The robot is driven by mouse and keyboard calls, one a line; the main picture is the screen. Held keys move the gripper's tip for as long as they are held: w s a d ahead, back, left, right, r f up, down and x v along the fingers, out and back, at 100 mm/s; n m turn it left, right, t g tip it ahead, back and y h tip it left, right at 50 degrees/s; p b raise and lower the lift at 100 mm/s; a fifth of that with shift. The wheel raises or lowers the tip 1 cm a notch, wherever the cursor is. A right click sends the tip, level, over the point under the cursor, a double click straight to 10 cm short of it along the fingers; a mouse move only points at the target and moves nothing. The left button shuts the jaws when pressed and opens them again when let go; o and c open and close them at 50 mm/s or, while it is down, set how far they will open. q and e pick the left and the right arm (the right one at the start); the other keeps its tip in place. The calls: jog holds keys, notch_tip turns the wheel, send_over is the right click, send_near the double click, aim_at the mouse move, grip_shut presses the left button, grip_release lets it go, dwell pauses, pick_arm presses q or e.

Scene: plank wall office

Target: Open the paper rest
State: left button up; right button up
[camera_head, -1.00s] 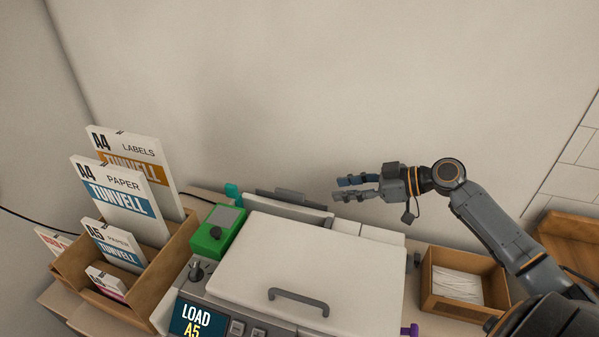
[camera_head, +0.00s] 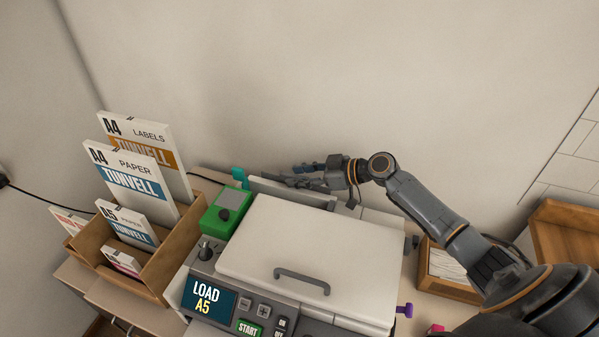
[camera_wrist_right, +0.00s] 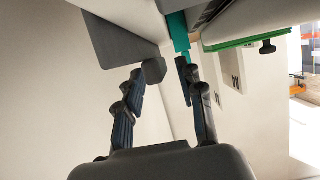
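The printer has a white lid (camera_head: 305,245) with a grey handle. Behind the lid a low white panel (camera_head: 262,186) with a grey part along its top stands at the back; I take this for the paper rest. My right gripper (camera_head: 287,174) is above and behind that panel and hides most of its grey top. My left gripper is out of view.
A teal tab (camera_head: 239,177) is left of the panel; it also shows in the wrist view (camera_wrist_right: 178,32). A green unit (camera_head: 224,212), a display reading LOAD A5 (camera_head: 208,299), a paper organizer (camera_head: 170,262) and a wooden box (camera_head: 448,287) surround the printer. The wall is close behind.

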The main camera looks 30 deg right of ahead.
jog(key=shift+w, duration=0.1)
grip_shut()
notch_tip(320, 180, up, 13)
jog(key=p, duration=0.3)
jog(key=shift+f, duration=0.2)
grip_release()
